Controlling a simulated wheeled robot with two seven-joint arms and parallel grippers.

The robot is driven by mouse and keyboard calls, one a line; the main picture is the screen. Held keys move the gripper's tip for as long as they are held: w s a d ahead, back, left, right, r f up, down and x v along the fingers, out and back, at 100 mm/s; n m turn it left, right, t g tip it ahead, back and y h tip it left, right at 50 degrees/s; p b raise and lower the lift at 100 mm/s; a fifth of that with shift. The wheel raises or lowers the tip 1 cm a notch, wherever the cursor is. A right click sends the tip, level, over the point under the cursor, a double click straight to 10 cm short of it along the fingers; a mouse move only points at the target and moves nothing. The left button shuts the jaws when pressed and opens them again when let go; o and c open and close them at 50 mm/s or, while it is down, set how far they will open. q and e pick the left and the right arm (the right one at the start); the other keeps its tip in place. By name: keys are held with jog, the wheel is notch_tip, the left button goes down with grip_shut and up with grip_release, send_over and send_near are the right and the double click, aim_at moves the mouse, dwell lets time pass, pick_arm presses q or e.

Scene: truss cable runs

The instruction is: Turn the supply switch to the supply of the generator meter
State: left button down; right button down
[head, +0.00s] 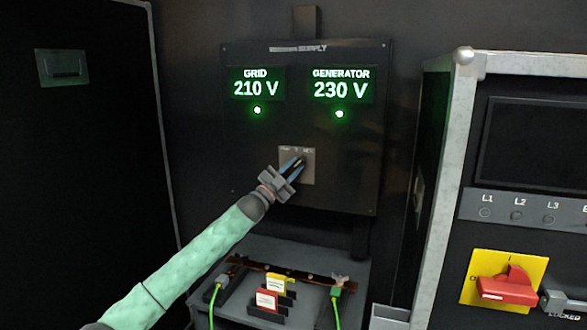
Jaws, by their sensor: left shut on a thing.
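A black panel (235,150) at the centre carries two lit green meters. A green lamp shines under each. Below them is the supply switch, with its small grey plate (308,176). My left gripper (295,166) reaches in from the lower left and is shut on the switch handle, which its jaws mostly hide. I cannot tell which way the handle points. My right gripper is not in view.
Below the panel, a grey shelf (345,311) holds green cables and red and yellow labelled blocks (268,299). At right, a metal-framed cabinet (453,150) carries a red rotary switch on a yellow plate (470,267). A dark door stands at left.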

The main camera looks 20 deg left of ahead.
pick_arm(q)
jog(key=shift+w+a+f+m+g, duration=0.1)
jog(key=shift+f+m+g, duration=0.3)
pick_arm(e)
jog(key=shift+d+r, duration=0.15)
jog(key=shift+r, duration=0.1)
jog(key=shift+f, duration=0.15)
pick_arm(q)
jog(key=c, duration=1.3)
grip_release()
jog(key=shift+a, duration=0.1)
jog(key=shift+w+a, duration=0.1)
jog(key=shift+w, duration=0.1)
jog(key=shift+s+r, duration=0.15)
jog(key=shift+r, duration=0.05)
jog(key=shift+s+f, duration=0.1)
jog(key=shift+f, duration=0.05)
jog(key=b+v, duration=0.2)
jog(key=v, duration=0.5)
jog(key=shift+s+a+f, duration=0.1)
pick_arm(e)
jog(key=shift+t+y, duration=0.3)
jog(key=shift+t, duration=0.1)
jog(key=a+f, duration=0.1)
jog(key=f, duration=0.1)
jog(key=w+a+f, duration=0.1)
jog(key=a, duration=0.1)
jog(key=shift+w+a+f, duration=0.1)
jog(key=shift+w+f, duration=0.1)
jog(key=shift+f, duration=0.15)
